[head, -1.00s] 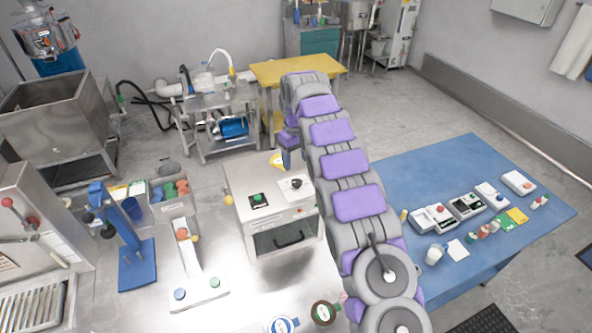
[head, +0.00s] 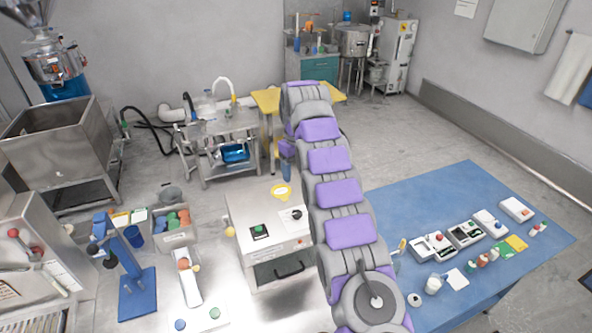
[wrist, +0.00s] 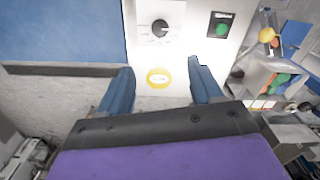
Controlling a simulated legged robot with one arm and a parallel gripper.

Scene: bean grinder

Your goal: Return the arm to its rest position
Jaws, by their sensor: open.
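My arm, grey with purple pads, stretches forward and up through the middle of the head view. My gripper shows in the wrist view (wrist: 162,92) with two blue fingers spread apart and nothing between them. In the head view only a small blue part of it (head: 287,150) shows beside the arm's far end. Beyond the fingers is a white and steel machine (wrist: 190,20) with a dial (wrist: 160,28), a green button (wrist: 221,29) and a yellow ring (wrist: 159,77). The ring also shows on the machine's far edge in the head view (head: 282,192), apart from the gripper.
A blue table (head: 440,200) with several small devices stands right of the arm. A steel counter (head: 245,310) holds a blue stand (head: 137,290) and a bin of coloured items (head: 172,235) at left. A yellow table (head: 268,101) stands behind. Open floor lies at back right.

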